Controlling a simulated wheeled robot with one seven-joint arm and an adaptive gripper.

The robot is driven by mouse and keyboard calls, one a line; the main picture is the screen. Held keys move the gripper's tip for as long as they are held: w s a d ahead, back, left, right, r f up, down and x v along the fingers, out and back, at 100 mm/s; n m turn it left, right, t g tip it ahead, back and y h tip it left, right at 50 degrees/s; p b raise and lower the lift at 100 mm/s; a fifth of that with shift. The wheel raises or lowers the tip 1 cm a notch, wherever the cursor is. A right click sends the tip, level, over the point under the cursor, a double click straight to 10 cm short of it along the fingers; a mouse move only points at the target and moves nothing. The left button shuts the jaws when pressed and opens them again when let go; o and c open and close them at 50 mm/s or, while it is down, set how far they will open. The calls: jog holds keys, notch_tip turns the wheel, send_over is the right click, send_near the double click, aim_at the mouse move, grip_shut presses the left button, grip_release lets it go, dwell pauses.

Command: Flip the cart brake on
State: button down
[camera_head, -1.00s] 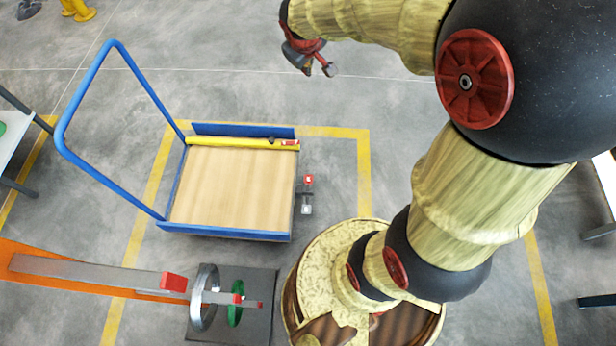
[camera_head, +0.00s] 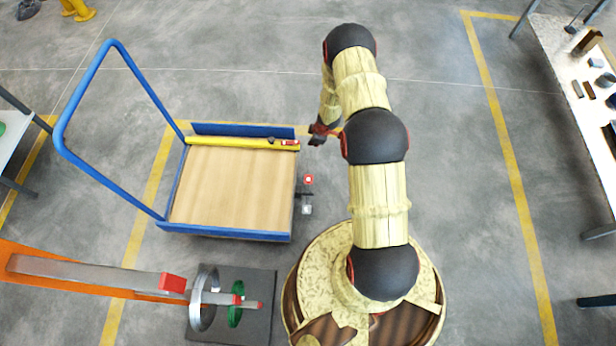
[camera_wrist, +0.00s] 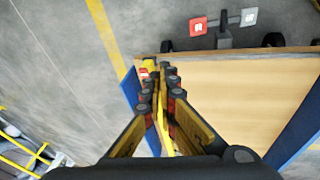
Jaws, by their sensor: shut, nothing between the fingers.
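The cart (camera_head: 235,190) has a pale wooden deck and a tall blue handle (camera_head: 120,70) on its left. The brake sticks out past the deck's right edge, with a red pedal (camera_head: 308,179) and a grey-white pedal (camera_head: 306,210). In the wrist view the red pedal (camera_wrist: 198,25) and the white pedal (camera_wrist: 248,16) lie beyond the deck edge. My gripper (camera_head: 318,138) is just beyond the cart's far right corner, above the red pedal in the picture. In the wrist view my gripper (camera_wrist: 160,76) is shut and empty, seen over the cart's corner, apart from the pedals.
A yellow tube (camera_head: 230,143) with a red end lies along the deck's far edge. A coil stand (camera_head: 235,305) is at the lower left. A table with small items (camera_head: 550,40) stands at the right. The floor between cart and table is clear apart from my base.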

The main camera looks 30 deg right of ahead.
jog(key=n+y, duration=0.1)
jog(key=y, duration=0.1)
send_over(306, 179)
jog(key=s+d, duration=0.2)
jog(key=s, duration=0.3)
notch_tip(306, 179, down, 12)
jog(key=shift+w+a+r+g, duration=0.15)
jog(key=shift+w+r+g, duration=0.1)
jog(key=shift+g, duration=0.05)
jog(key=b+x, duration=0.2)
jog(key=x, duration=0.2)
jog(key=b+x, duration=0.2)
jog(key=x, duration=0.2)
jog(key=d+b+x, duration=0.1)
jog(key=b+x, duration=0.1)
jog(key=x, duration=0.3)
jog(key=shift+d+f, duration=0.1)
jog(key=shift+d, duration=0.05)
jog(key=shift+w+d+f, duration=0.15)
jog(key=shift+w+f, duration=0.05)
jog(key=shift+f, duration=0.2)
